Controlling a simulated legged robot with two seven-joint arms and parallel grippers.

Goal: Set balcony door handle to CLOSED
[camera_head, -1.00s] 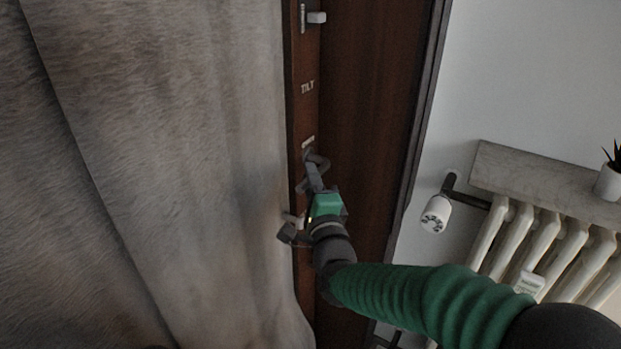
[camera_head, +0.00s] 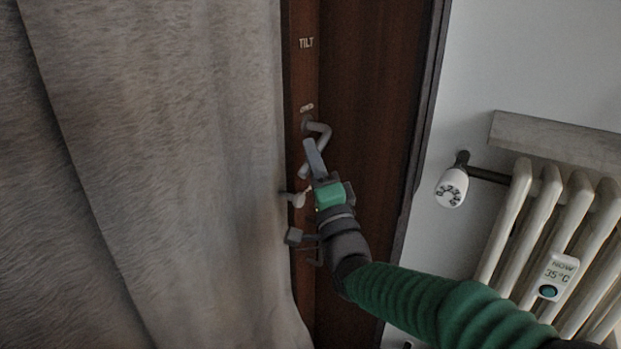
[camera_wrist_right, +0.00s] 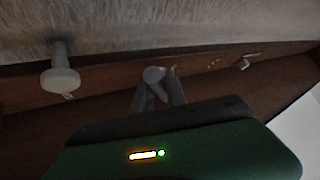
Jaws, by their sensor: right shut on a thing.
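The balcony door handle (camera_head: 320,132) is a grey bent lever on the brown wooden door frame. My right gripper (camera_head: 312,160) is shut on the lower part of the grip. In the right wrist view the rounded end of the handle (camera_wrist_right: 154,75) shows between the two fingers. The fingers cover part of the grip. A TILT label (camera_head: 306,43) is on the frame above the handle, and a small unreadable label (camera_head: 307,107) is just above the pivot. My left gripper is not in view.
A curtain (camera_head: 190,170) hangs close to the left of the handle. A radiator (camera_head: 530,225) with a white valve (camera_head: 452,187) is on the right wall.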

